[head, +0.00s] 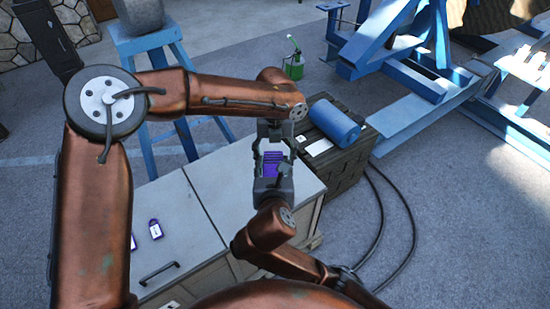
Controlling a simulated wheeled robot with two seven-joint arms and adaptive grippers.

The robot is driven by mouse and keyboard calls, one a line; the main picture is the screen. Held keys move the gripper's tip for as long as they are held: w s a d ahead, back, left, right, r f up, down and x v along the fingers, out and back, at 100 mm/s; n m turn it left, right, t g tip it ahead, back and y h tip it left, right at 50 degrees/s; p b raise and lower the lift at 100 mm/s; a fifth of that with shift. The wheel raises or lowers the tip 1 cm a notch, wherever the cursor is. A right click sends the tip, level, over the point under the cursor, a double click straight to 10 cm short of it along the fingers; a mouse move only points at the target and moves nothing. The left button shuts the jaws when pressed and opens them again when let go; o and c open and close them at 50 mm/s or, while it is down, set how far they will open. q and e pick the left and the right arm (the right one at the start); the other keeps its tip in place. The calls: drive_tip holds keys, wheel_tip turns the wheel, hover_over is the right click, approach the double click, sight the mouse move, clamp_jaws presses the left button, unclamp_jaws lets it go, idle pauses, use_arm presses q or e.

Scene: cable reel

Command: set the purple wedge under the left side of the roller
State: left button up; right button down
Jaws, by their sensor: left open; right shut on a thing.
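The purple wedge (272,164) is held up by my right gripper (272,178), which is shut on it. My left gripper (275,147) is open, with its fingers pointing down just beyond the wedge; I cannot tell whether they touch it. The blue roller (335,121) lies on a dark slatted crate (345,165), to the right of both grippers. The wedge is apart from the roller.
A white block (318,147) lies on the crate just in front of the roller. A grey-topped cabinet (195,215) stands below the grippers, with small purple-and-white pieces (155,229) on it. A green can (294,66) and a blue frame (395,50) stand behind. Black cable loops on the floor.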

use_arm(q)
drive_tip(key=shift+f, duration=0.2)
use_arm(e)
drive_tip(key=shift+r, duration=0.1)
use_arm(q)
drive_tip(key=shift+c, duration=0.7)
drive_tip(key=shift+d, duration=0.15)
drive_tip(key=c, duration=1.6)
use_arm(e)
drive_tip(key=shift+a, duration=0.2)
use_arm(q)
drive_tip(key=shift+r, duration=0.1)
clamp_jaws()
use_arm(e)
drive_tip(key=c, duration=1.3)
unclamp_jaws()
drive_tip(key=shift+o, duration=1.4)
drive_tip(key=shift+d, duration=0.1)
